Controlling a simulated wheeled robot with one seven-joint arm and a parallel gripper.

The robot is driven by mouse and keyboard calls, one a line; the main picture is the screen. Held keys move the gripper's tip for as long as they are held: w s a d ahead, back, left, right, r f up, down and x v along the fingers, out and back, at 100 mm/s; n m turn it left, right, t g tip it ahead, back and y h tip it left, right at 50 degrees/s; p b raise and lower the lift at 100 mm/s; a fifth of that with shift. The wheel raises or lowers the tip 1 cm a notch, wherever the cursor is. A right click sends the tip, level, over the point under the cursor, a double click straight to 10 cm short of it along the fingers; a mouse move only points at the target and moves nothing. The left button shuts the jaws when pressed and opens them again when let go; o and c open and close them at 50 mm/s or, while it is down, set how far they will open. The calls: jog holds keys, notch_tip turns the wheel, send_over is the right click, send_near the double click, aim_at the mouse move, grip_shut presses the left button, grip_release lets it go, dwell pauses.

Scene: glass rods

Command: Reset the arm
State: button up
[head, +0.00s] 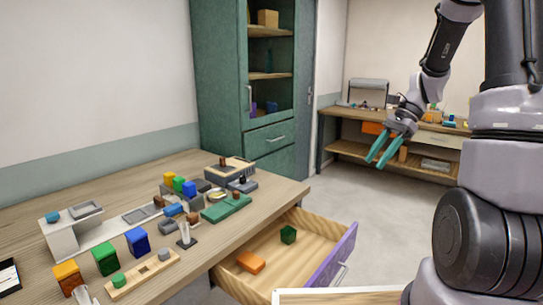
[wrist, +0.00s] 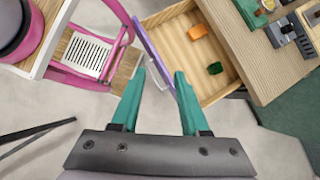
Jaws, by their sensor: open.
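My gripper (head: 381,151) is open and empty in the head view, held in the air above the floor to the right of the table. Its two teal fingers also show in the wrist view (wrist: 160,78), spread apart with nothing between them. My arm reaches up from the right side of the head view and bends down to the gripper. In the wrist view the fingertips appear close to the purple drawer front, but I cannot tell the height gap.
The wooden table (head: 150,180) holds several coloured blocks and small devices. Its drawer (head: 262,262) is open, with an orange block (head: 251,262) and a green block (head: 288,234) inside. A green cabinet (head: 222,80) and a workbench (head: 345,114) stand behind. Floor between is clear.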

jog(key=s+a+r+n+t+h, duration=0.2)
jog(key=s+r+n+t, duration=0.2)
jog(key=s+r, duration=0.3)
jog(key=s+a+r+n+t+h, duration=0.2)
jog(key=s+r+n+t, duration=0.3)
jog(key=r, duration=0.5)
jog(key=shift+s+n+h, duration=0.4)
jog(key=shift+s+n, duration=0.3)
jog(key=shift+s, duration=0.45)
